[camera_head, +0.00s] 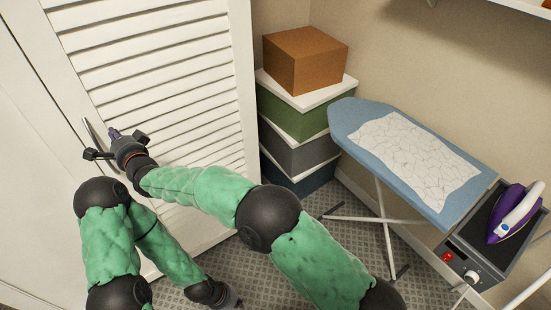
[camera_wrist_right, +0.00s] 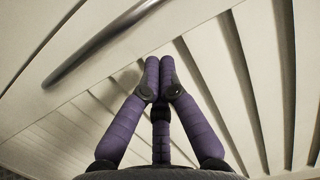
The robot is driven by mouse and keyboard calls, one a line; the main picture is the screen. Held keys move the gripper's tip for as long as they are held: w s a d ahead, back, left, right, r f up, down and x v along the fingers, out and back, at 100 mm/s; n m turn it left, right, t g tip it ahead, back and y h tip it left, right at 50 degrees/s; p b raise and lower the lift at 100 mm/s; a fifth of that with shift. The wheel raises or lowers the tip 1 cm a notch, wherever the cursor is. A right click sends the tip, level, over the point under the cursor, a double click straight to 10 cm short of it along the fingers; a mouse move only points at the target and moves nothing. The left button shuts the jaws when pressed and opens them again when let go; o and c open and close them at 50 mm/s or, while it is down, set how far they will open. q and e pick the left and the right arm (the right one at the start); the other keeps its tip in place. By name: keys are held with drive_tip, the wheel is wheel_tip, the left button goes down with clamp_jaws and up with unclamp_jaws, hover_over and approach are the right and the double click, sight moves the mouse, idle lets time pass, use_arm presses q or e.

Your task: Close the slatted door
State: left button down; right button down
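The white slatted door (camera_head: 160,68) fills the upper left of the head view, its slats also in the right wrist view (camera_wrist_right: 245,70). Its curved metal handle (camera_head: 98,137) is near its left edge. A thin seam separates that edge from the panel beside it; I cannot tell how far ajar it is. My right gripper (camera_head: 112,133) is just right of the handle, in front of the slats. In the right wrist view its purple fingers (camera_wrist_right: 160,76) are together and empty, apart from the handle (camera_wrist_right: 100,45). My left gripper (camera_head: 228,299) is low over the floor; its fingers are unclear.
Stacked boxes, including a green one (camera_head: 298,122) topped by a brown one (camera_head: 305,60), stand right of the door. An ironing board (camera_head: 350,118) with a cloth and a purple iron (camera_head: 515,212) is at right. Patterned carpet (camera_head: 245,262) shows below the door.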

drive_tip(key=shift+w+a+r+m+t+h, duration=0.15)
drive_tip(key=shift+w+a+t, duration=0.05)
drive_tip(key=shift+w, duration=0.2)
drive_tip(key=shift+w+a+r+m+t+h, duration=0.15)
drive_tip(key=shift+w+a+t, duration=0.05)
drive_tip(key=shift+w, duration=0.2)
